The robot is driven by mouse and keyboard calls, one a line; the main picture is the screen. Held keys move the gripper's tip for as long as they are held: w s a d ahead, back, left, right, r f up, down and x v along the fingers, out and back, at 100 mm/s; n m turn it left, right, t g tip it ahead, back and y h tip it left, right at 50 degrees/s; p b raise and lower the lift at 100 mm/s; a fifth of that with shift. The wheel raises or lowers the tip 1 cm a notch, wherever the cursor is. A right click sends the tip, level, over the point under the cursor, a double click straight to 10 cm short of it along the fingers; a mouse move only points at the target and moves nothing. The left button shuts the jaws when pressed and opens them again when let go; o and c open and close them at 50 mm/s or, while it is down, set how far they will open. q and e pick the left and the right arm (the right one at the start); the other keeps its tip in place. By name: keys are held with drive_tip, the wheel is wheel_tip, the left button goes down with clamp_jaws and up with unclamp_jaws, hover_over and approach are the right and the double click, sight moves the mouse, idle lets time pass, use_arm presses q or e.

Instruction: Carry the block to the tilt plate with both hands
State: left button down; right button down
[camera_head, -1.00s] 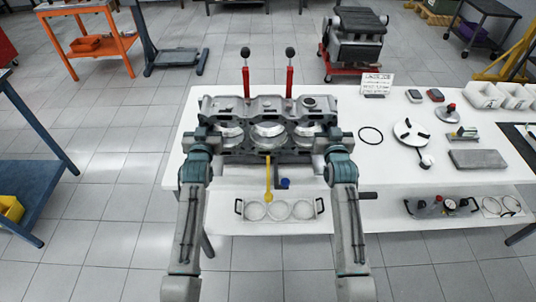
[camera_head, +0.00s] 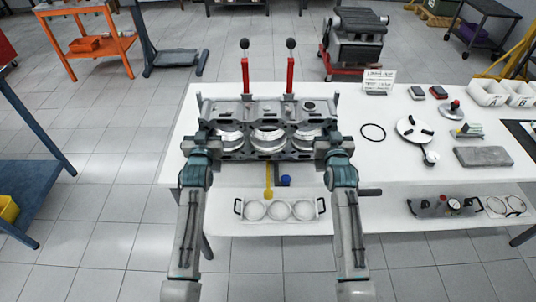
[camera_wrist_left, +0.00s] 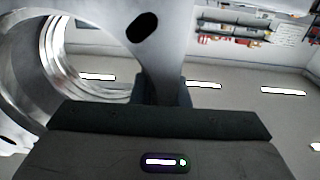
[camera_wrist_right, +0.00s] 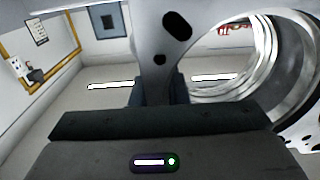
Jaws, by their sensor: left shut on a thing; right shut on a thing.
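The grey engine block (camera_head: 268,113) is level across the middle of the head view, with large round bores facing me. My left gripper (camera_head: 209,143) is shut on its left end, and my right gripper (camera_head: 325,144) is shut on its right end. Both wrist views show the block's pale end wall (camera_wrist_left: 150,45) (camera_wrist_right: 170,50) close ahead, with a bore beside it. Two red posts with black knobs (camera_head: 245,75) (camera_head: 290,75) stand just behind the block. They may belong to the tilt plate, whose surface I cannot make out. Whether the block touches anything below is hidden.
The white table (camera_head: 375,160) carries a black ring (camera_head: 373,132), a round plate (camera_head: 415,130), a grey slab (camera_head: 483,157), a sign (camera_head: 379,80) and white bins (camera_head: 488,93) on the right. A tray with three rings (camera_head: 280,210) sits on the lower shelf.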

use_arm(q)
drive_tip(key=shift+a+f+b, duration=0.15)
drive_tip(key=shift+f+b, duration=0.25)
drive_tip(key=shift+f, duration=0.1)
use_arm(e)
drive_tip(key=shift+d+f, duration=0.15)
drive_tip(key=shift+f, duration=0.35)
use_arm(q)
drive_tip(key=c, duration=1.4)
unclamp_jaws()
use_arm(e)
drive_tip(key=c, duration=1.4)
unclamp_jaws()
use_arm(q)
drive_tip(key=shift+s+r, duration=0.1)
drive_tip(key=shift+s, duration=0.05)
use_arm(e)
drive_tip(key=shift+s+r, duration=0.1)
use_arm(q)
drive_tip(key=shift+s, duration=0.1)
drive_tip(key=s, duration=1.1)
drive_tip(key=shift+s, duration=0.4)
use_arm(e)
drive_tip(key=s, duration=1.2)
